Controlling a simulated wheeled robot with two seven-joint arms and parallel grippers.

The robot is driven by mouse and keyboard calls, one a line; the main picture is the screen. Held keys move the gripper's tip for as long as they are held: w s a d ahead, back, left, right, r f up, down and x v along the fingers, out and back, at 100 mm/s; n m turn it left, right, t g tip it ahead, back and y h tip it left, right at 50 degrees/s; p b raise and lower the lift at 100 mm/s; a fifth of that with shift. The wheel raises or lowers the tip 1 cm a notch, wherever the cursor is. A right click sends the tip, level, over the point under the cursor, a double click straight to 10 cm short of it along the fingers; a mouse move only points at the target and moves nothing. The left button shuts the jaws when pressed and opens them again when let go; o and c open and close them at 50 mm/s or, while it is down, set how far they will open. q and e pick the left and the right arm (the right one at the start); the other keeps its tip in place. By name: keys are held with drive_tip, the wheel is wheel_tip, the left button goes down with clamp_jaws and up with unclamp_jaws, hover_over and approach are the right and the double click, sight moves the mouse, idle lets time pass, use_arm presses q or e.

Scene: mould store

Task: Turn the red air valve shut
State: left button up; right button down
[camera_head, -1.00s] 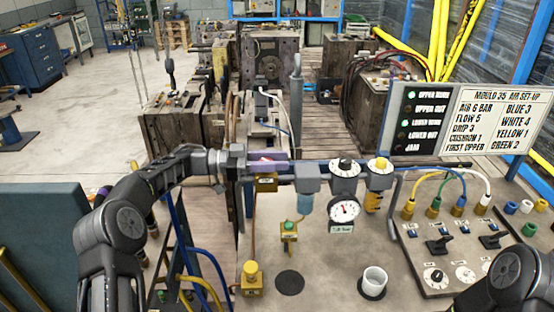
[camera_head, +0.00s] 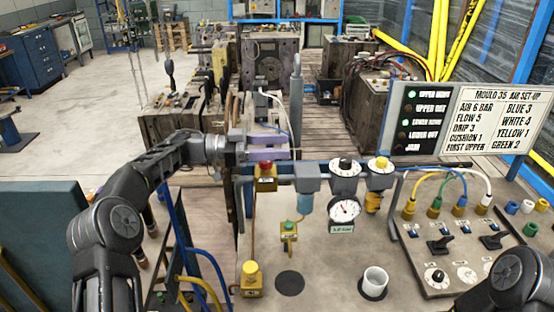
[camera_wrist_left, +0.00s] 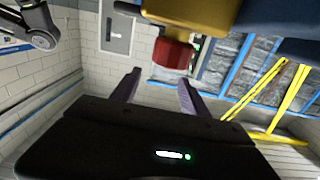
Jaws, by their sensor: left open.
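The red air valve (camera_head: 265,170) is a red knob on a yellow body at the left end of the air line on the bench. It also shows at the top of the left wrist view (camera_wrist_left: 173,53), below its yellow body. My left gripper (camera_head: 282,147) is open, with its purple fingers just behind and above the red knob in the head view. In the left wrist view the gripper (camera_wrist_left: 157,90) has empty space between its fingers, and the knob appears apart from them. I cannot tell the knob's turned position. My right gripper is out of view.
A dial gauge (camera_head: 344,210) and a regulator with a yellow knob (camera_head: 380,168) stand right of the valve. A green-button valve (camera_head: 289,230), a yellow-knob fitting (camera_head: 250,278) and a white cup (camera_head: 374,281) are on the bench. A switch panel (camera_head: 440,255) stands right.

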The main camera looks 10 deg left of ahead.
use_arm(q)
wheel_tip(320, 180, up, 6)
drive_tip(key=shift+f, duration=0.1)
drive_tip(key=shift+f, duration=0.1)
